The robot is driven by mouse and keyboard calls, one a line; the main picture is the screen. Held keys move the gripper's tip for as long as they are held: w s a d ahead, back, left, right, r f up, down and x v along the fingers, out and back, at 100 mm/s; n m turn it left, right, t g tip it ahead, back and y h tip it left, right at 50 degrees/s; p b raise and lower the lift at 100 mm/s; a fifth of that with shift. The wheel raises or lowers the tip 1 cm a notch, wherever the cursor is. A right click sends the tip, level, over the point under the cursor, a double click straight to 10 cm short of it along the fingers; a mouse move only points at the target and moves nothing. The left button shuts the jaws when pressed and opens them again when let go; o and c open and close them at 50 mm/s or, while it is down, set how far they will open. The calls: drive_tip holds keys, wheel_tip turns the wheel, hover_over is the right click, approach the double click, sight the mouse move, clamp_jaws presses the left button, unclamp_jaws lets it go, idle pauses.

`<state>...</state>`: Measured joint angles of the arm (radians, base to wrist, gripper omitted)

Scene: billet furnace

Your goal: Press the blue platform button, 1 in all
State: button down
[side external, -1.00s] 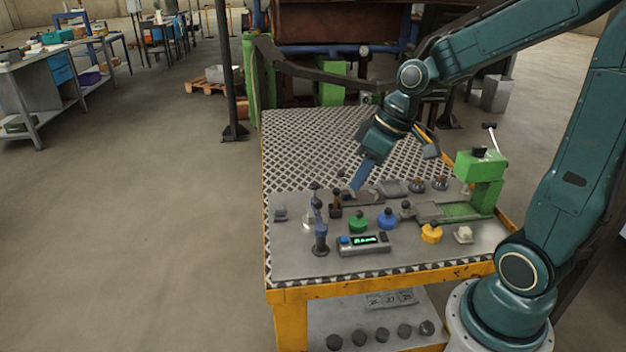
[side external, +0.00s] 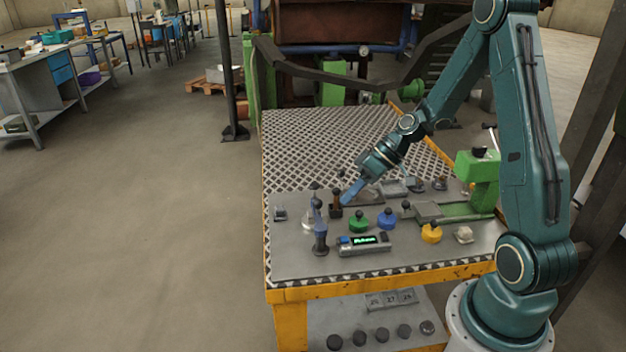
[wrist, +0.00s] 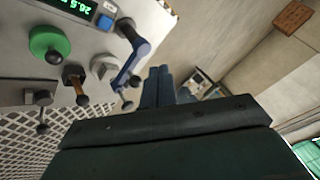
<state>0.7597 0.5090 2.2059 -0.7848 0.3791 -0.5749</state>
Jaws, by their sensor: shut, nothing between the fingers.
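A round blue platform with a dark button on top (side external: 387,221) stands on the grey panel, between a green one (side external: 358,223) and a yellow one (side external: 431,234). It is not visible in the wrist view. My gripper (side external: 345,202) is shut and empty, its blue fingers slanting down to the left. In the side view it is up and left of the blue platform, apart from it, near a brown-handled lever (side external: 336,206).
A display box (side external: 364,245) with a small blue square button sits at the panel's front. The blue-handled lever (side external: 320,238) stands upright to its left. A green stand (side external: 484,180) is at the right. The perforated plate (side external: 310,150) behind is mostly clear.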

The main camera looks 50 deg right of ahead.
drive_tip(key=shift+w+d+f+t+y, duration=0.2)
drive_tip(key=shift+d+f+t+y, duration=0.2)
drive_tip(key=shift+d+f, duration=0.55)
drive_tip(key=shift+a+f, duration=0.1)
drive_tip(key=shift+f, duration=0.15)
drive_tip(key=shift+f, duration=4.25)
drive_tip(key=shift+f, duration=0.85)
drive_tip(key=shift+r, duration=0.85)
drive_tip(key=shift+r, duration=0.1)
drive_tip(key=shift+r, duration=2.4)
